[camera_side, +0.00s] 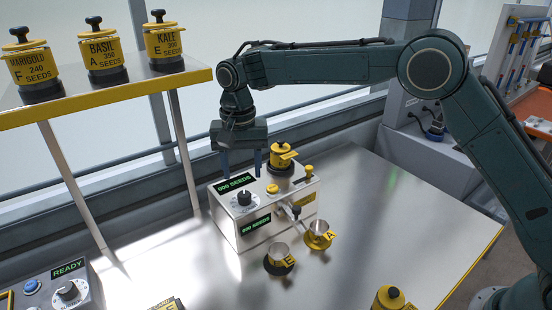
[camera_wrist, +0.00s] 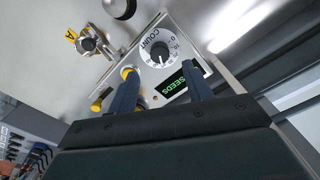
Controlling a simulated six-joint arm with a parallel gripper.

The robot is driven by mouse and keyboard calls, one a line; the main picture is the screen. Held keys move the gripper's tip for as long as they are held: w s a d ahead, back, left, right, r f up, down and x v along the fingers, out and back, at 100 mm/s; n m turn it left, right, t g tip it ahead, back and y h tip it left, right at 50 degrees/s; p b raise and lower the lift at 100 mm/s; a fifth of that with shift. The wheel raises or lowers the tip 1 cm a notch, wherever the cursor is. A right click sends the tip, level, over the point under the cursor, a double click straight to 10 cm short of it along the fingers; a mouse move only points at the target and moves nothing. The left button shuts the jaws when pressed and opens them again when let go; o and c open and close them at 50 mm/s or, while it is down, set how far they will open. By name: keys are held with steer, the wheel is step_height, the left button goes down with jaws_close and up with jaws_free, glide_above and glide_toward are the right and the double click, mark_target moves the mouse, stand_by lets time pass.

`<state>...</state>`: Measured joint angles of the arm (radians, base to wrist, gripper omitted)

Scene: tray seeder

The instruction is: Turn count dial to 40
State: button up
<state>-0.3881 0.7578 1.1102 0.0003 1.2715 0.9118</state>
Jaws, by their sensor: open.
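The count dial (camera_side: 244,199) is a black knob on a white round scale, on top of the silver seeder box (camera_side: 228,226). In the wrist view the dial (camera_wrist: 160,53) shows its word COUNT and small numbers; I cannot read the pointer's setting surely. The display (camera_side: 236,183) behind it reads 000 SEEDS in green, and part of it shows in the wrist view (camera_wrist: 182,85). My gripper (camera_side: 242,172) is open and empty above the box, fingers pointing down, apart from the knob. In the wrist view its fingertips (camera_wrist: 160,72) lie either side of the dial's lower edge.
A yellow seed canister (camera_side: 283,157) and a yellow button (camera_side: 272,188) stand on the box close to my gripper. Cups marked E (camera_side: 279,262) and A (camera_side: 319,238) stand in front. A shelf (camera_side: 120,98) with labelled canisters is at left. A READY panel (camera_side: 68,291) is lower left.

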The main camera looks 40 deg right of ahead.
mark_target(244, 194)
step_height(244, 194, up, 7)
stand_by(0.4)
steer(key=shift+r, duration=0.15)
steer(key=s+d+r+n+t, duration=0.3)
steer(key=s+d+r, duration=0.8)
steer(key=s+d, duration=0.35)
steer(key=s+d+f+n+t, duration=0.1)
steer(key=s+d+f, duration=0.1)
steer(key=s, duration=0.5)
steer(key=s+d+f+n, duration=0.1)
steer(key=s+d+f, duration=0.2)
steer(key=s, duration=0.4)
steer(key=s+d+f+n+t, duration=0.1)
steer(key=s+d+f, duration=0.1)
steer(key=s, duration=0.5)
steer(key=shift+s+d+f+t, duration=0.25)
steer(key=shift+f+t, duration=0.05)
steer(key=shift+f, duration=0.25)
